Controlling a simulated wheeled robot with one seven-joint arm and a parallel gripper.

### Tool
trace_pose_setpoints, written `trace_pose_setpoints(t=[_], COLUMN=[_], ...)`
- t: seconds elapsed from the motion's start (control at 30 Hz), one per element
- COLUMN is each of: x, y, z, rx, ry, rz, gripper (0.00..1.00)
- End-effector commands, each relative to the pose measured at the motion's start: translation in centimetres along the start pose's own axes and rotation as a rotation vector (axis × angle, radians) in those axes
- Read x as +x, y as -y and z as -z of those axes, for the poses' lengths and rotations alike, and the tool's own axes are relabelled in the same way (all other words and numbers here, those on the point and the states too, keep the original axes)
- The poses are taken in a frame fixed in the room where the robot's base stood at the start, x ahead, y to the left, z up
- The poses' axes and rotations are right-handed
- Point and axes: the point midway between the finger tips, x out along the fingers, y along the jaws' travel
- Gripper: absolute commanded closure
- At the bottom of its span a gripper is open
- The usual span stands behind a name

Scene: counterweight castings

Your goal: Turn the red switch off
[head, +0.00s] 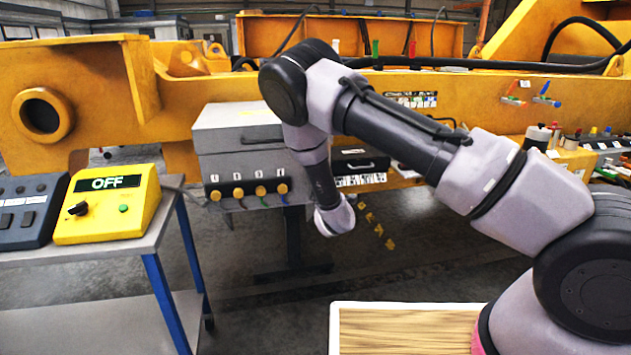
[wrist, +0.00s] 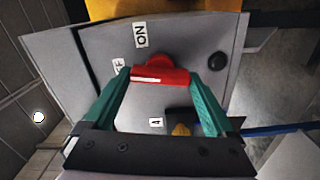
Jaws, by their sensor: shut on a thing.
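The red switch (wrist: 160,76) is a bar-shaped handle with a white line, on a grey panel (wrist: 185,42) in the wrist view. Its left end lies beside a partly hidden label (wrist: 118,66) that ends in F. The ON label (wrist: 140,34) is above it. My gripper (wrist: 164,85) has green fingers, one at each end of the handle, and is shut on it. In the head view my arm reaches down beside a grey box (head: 240,140); the switch and the fingers are hidden there.
A dark round button (wrist: 217,61) is right of the switch. A yellow knob (wrist: 181,130) is below, near a label 4. A yellow box (head: 110,205) reading OFF stands on a blue-legged table (head: 120,248) at left. A yellow steel frame (head: 190,75) runs behind.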

Motion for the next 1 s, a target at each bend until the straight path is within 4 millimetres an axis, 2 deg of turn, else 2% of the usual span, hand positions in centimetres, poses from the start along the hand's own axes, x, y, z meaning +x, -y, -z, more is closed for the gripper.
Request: trace_pose_setpoints(t=[0.4,0.93,0.97,1.0], x=[-0.10,-0.11,-0.11,-0.10], y=[0.24,0.25,0.25,0.25], z=[-0.01,-0.01,-0.01,0.00], rx=[-0.181,-0.205,-0.205,-0.205], ry=[0.000,-0.001,-0.001,-0.001], rz=[0.004,0.004,0.004,0.004], gripper=[0.66,0.66,0.06,0.00])
